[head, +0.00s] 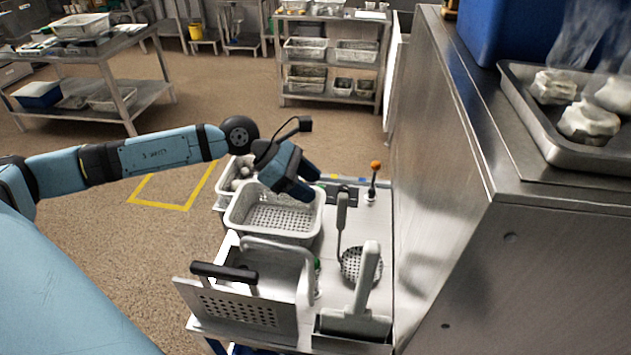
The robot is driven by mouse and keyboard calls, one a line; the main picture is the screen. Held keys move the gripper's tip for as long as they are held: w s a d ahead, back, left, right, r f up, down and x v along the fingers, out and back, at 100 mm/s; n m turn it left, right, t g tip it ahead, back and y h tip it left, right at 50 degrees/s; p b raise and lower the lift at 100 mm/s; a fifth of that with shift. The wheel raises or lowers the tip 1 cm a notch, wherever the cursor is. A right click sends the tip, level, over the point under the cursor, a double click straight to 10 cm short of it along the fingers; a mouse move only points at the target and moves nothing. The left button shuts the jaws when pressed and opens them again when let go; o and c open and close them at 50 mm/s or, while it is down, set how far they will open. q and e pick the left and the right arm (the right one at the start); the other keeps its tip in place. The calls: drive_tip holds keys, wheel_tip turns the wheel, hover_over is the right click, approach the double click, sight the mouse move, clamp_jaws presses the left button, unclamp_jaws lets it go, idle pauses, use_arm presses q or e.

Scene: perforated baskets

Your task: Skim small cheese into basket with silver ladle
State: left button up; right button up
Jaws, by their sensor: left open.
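My left gripper (310,184) is open and empty, above the far right part of a light grey perforated basket (233,222). The basket looks empty. A silver perforated ladle (358,266) lies on the metal cart to the right and nearer, its grey handle (342,212) pointing away; the gripper is apart from it. White, cheese-like lumps (588,121) steam in a metal tray (535,122) at the upper right. Smaller pale lumps (243,171) sit in another basket (222,203) behind the first, partly hidden by my arm. I cannot tell which is the small cheese. My right gripper is out of view.
A metal slicer-like plate with a black handle (225,272) and a grey scraper (366,290) stand at the cart's near end. An orange-topped lever (375,178) rises at the far right. A tall steel cabinet (470,230) closes off the right side.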

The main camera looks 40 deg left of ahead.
sight(342, 206)
use_arm(q)
drive_tip(key=shift+b+x, duration=0.7)
drive_tip(key=shift+x, duration=4.05)
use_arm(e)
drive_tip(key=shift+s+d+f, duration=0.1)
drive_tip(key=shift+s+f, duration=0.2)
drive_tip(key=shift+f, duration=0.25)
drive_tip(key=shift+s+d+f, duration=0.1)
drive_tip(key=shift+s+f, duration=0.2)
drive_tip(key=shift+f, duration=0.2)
use_arm(q)
drive_tip(key=shift+d+r, duration=0.1)
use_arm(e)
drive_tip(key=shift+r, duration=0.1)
use_arm(q)
clamp_jaws()
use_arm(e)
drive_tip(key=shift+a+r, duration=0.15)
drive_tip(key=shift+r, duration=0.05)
use_arm(q)
drive_tip(key=shift+r, duration=0.2)
